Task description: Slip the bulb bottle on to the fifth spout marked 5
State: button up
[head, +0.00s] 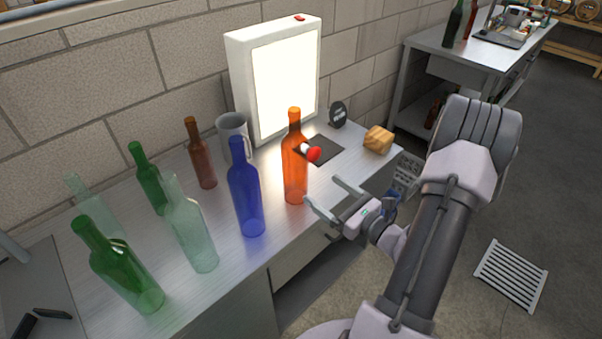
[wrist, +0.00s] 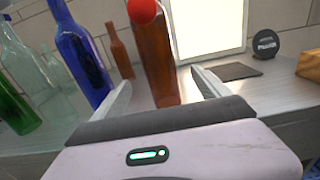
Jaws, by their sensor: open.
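Several bottles stand upright on the metal bench (head: 215,276). An orange-brown bottle (head: 294,170) stands nearest my gripper, by the light panel; it also shows in the wrist view (wrist: 155,62). A blue bottle (head: 246,200) stands left of it. I cannot tell for sure which is the bulb bottle. My gripper (head: 324,192) is open and empty, its fingers pointing at the orange-brown bottle. In the wrist view this bottle shows between the fingertips (wrist: 160,78); whether they reach around it is unclear. No spout marked 5 can be made out.
A red ball (head: 314,155) on a white stem overlaps the orange-brown bottle in view. Behind are a lit panel (head: 283,90) and grey mug (head: 231,124). Another bench (head: 470,45) stands far right.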

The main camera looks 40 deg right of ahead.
aim_at(303, 176)
jog(key=shift+w+a+p, duration=0.2)
jog(key=shift+w+p, duration=0.05)
jog(key=shift+w, duration=1.7)
jog(key=shift+w+a+p, duration=0.15)
jog(key=shift+w+p, duration=0.05)
jog(key=shift+w, duration=1.7)
jog(key=shift+w+a+p, duration=0.2)
jog(key=shift+w+p, duration=0.05)
jog(key=shift+w, duration=1.7)
grip_shut()
